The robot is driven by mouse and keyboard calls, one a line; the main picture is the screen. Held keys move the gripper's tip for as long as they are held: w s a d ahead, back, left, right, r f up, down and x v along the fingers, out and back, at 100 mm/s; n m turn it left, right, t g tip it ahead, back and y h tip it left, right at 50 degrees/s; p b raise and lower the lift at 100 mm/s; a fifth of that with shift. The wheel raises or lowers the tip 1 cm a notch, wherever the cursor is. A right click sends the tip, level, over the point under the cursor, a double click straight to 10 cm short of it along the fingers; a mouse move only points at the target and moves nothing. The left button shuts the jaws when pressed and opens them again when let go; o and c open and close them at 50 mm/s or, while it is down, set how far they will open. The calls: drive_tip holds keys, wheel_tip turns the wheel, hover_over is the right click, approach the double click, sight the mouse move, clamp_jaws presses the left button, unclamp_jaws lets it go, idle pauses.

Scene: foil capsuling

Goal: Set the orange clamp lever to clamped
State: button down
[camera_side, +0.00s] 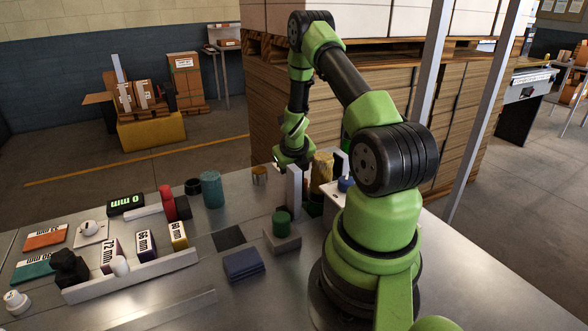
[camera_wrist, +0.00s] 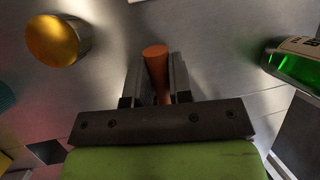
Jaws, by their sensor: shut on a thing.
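In the wrist view the orange clamp lever (camera_wrist: 156,67) stands between the two dark fingers of my gripper (camera_wrist: 158,80). The fingers are shut on it, one on each side, and its rounded orange end shows beyond them. The lever's lower part and its base are hidden by the gripper. In the side view my gripper (camera_side: 290,165) is low at the far part of the metal table, behind a pale upright post. The lever cannot be made out in that view.
A gold-topped cylinder (camera_wrist: 57,40) lies left of the fingers in the wrist view, and a green bottle (camera_wrist: 298,65) lies right. In the side view a teal cylinder (camera_side: 212,190), a green cylinder on a grey block (camera_side: 283,243) and a pale post (camera_side: 294,192) stand nearby.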

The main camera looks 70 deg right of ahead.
drive_tip(key=c, duration=1)
unclamp_jaws()
drive_tip(key=shift+c, duration=0.2)
drive_tip(key=v, duration=1)
drive_tip(key=shift+w, duration=0.1)
